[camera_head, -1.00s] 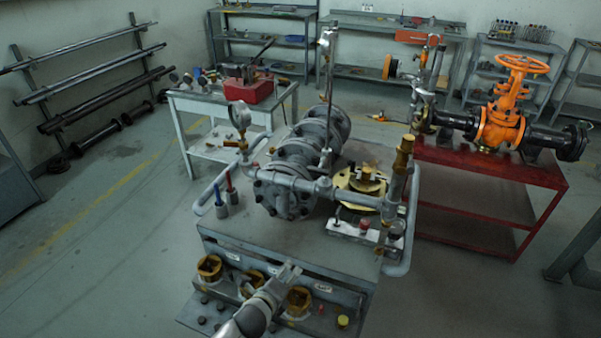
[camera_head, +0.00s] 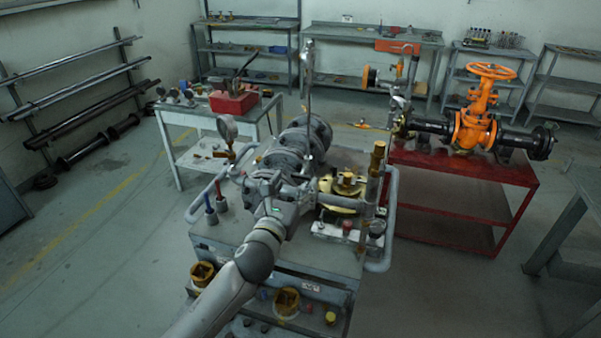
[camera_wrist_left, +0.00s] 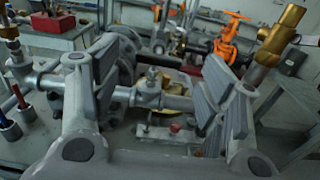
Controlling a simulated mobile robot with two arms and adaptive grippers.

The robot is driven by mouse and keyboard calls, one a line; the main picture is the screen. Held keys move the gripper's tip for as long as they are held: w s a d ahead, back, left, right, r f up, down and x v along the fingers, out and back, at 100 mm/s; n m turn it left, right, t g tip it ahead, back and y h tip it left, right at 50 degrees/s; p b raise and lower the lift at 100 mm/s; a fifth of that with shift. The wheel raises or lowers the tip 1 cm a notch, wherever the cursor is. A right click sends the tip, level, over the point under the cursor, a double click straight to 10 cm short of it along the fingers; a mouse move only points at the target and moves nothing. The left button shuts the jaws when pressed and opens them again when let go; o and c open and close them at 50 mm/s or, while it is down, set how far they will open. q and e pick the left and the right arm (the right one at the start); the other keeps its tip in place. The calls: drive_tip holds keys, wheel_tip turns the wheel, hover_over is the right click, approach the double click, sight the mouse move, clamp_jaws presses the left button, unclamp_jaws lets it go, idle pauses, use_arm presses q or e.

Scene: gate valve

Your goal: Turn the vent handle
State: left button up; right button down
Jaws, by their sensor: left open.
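My left gripper (camera_head: 270,186) is in front of the grey pipe assembly on the workbench (camera_head: 330,257) and covers part of it. In the left wrist view its two padded fingers (camera_wrist_left: 158,88) stand wide apart, with nothing held. Between and beyond them runs a grey pipe (camera_wrist_left: 178,102) with a small metal fitting (camera_wrist_left: 152,76) on top. I cannot tell surely whether this fitting is the vent handle. Contact with it does not show. A tall thin vertical pipe (camera_head: 309,95) rises behind the gripper. My right gripper is not in view.
Blue and red-handled tools (camera_head: 211,205) are at the bench's left edge. A red table (camera_head: 460,170) carries an orange valve (camera_head: 476,125).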

sight(300, 177)
use_arm(q)
drive_tip(key=shift+p+x, duration=0.3)
drive_tip(key=shift+x, duration=2.3)
drive_tip(key=shift+c, duration=0.3)
drive_tip(key=c, duration=1)
